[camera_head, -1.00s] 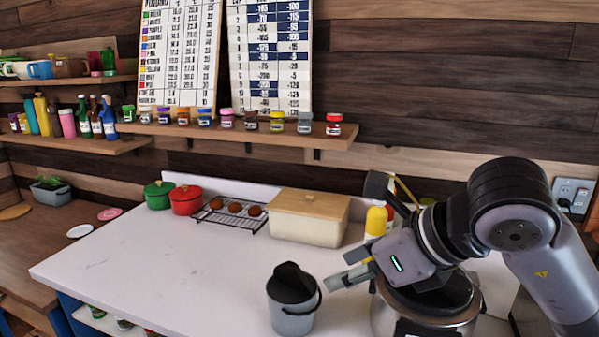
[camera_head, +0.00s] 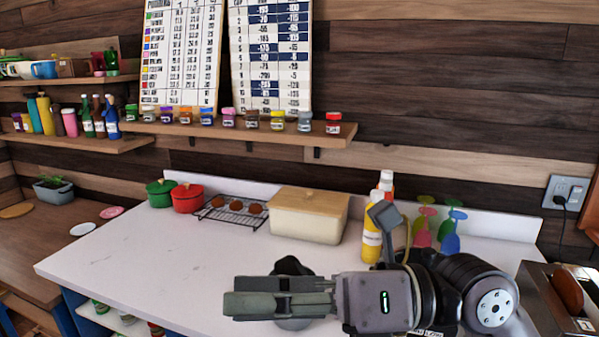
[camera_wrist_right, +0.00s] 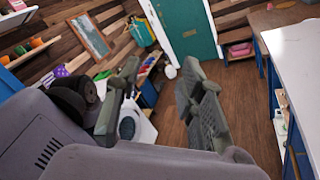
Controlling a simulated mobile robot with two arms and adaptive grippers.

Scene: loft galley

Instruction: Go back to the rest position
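My right gripper (camera_head: 232,304) shows low in the head view, its arm coming in from the lower right and its fingers pointing left above the white worktop (camera_head: 150,270). The right wrist view shows the same gripper (camera_wrist_right: 160,78) with its two fingers apart and nothing between them. The gripper hides most of a grey canister with a dark lid (camera_head: 290,266). My left gripper is not in view.
The left worktop is clear.

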